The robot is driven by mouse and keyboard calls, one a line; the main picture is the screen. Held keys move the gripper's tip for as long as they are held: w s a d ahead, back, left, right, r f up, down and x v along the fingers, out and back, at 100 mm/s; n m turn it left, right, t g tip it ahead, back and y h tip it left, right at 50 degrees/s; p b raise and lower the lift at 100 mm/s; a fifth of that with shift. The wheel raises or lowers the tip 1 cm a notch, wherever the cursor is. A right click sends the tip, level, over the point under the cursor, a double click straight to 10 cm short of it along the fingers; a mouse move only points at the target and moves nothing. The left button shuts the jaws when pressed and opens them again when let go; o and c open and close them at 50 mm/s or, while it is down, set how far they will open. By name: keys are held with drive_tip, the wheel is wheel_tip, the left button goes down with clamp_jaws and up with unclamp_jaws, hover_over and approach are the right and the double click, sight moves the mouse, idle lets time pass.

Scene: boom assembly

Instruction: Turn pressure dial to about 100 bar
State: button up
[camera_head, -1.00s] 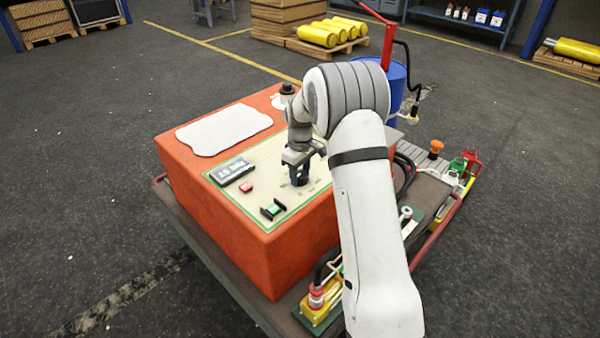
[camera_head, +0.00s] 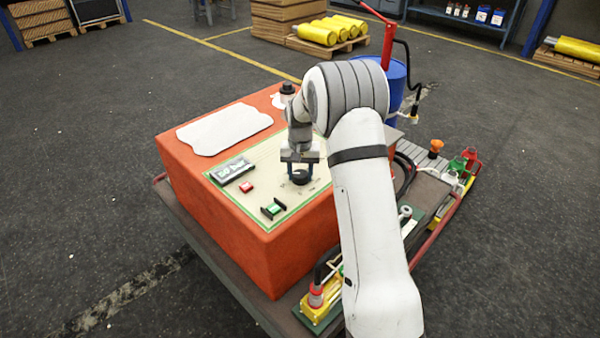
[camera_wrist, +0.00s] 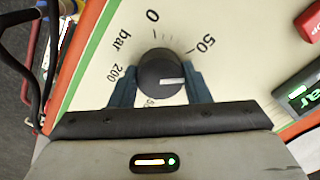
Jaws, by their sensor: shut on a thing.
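The pressure dial (camera_wrist: 158,72) is a round black knob with a white pointer line. In the wrist view the pointer aims right, clockwise past the "50" mark, toward the right finger. "0" is at the top and "200" at left; the scale at lower right is hidden by the finger. My gripper (camera_wrist: 160,82) is shut on the dial, one blue finger on each side. In the head view my gripper (camera_head: 301,170) points down over the dial (camera_head: 301,178) on the cream panel (camera_head: 262,165). The digital display (camera_head: 232,169) is lit, but its number is unreadable.
A red button (camera_head: 246,187) and a green switch (camera_head: 273,209) sit on the panel near the dial. A blue drum (camera_head: 397,90) and hoses stand behind my arm.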

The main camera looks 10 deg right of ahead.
sight(300, 173)
drive_tip(key=m, duration=0.4)
drive_tip(key=shift+m, duration=2)
drive_tip(key=o, duration=1)
drive_tip(key=shift+r, duration=0.1)
wheel_tip(300, 173, up, 8)
drive_tip(key=shift+f, duration=0.2)
